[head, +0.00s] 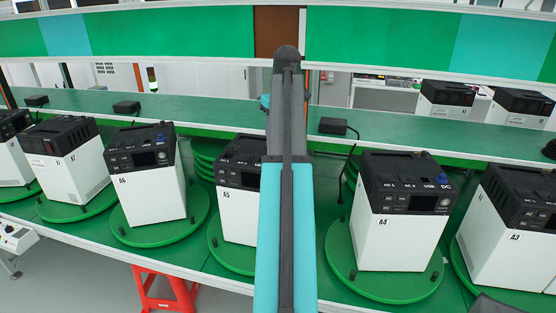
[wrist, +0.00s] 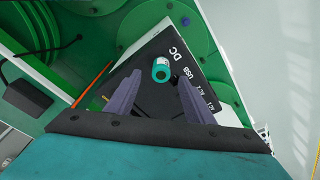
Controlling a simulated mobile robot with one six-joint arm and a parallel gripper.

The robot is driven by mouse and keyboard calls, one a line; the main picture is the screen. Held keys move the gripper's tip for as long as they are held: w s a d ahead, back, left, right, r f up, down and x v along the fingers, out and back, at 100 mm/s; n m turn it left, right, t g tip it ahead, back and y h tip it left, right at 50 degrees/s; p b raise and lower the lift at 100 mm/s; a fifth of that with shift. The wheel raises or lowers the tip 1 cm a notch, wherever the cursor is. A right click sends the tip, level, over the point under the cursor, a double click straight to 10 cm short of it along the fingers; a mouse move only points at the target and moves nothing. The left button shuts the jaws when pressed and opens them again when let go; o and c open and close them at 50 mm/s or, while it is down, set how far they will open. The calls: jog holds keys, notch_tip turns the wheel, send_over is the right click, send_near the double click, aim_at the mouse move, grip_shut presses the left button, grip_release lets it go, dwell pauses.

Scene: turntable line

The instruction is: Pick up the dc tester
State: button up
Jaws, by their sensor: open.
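A short teal cylinder with a pale ring, which looks like the dc tester (wrist: 161,70), stands on the dark top panel beside the DC label in the wrist view. My gripper (wrist: 161,74) is open, its two grey-purple fingers on either side of the tester in the picture. I see no contact, and I cannot tell how far the fingertips are above the panel. The unit (wrist: 150,98) under the gripper is partly hidden by the fingers and the gripper body. In the head view my arm covers part of unit A5 (head: 238,210), and the gripper and tester are not visible.
Several white units with black tops, such as A4 (head: 398,238) and A6 (head: 150,196), stand on green turntables along the line. A green shelf (head: 215,112) behind carries small black boxes (head: 332,126). A red stool (head: 165,290) is below at the left.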

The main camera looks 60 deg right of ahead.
jog(key=shift+w+f+p, duration=0.15)
jog(key=shift+f+p, duration=0.5)
jog(key=shift+f, duration=0.05)
jog(key=shift+w+f+p, duration=0.1)
jog(key=shift+f+p, duration=0.5)
jog(key=shift+f, duration=0.1)
jog(key=shift+w+d+f+p, duration=0.1)
jog(key=shift+f+p, duration=0.1)
jog(key=shift+f, duration=0.4)
jog(key=shift+w+f+p, duration=0.1)
jog(key=shift+f+p, duration=0.05)
jog(key=shift+f, duration=0.4)
jog(key=shift+c, duration=0.2)
jog(key=c, duration=1.2)
jog(key=shift+o, duration=0.2)
jog(key=shift+r, duration=0.15)
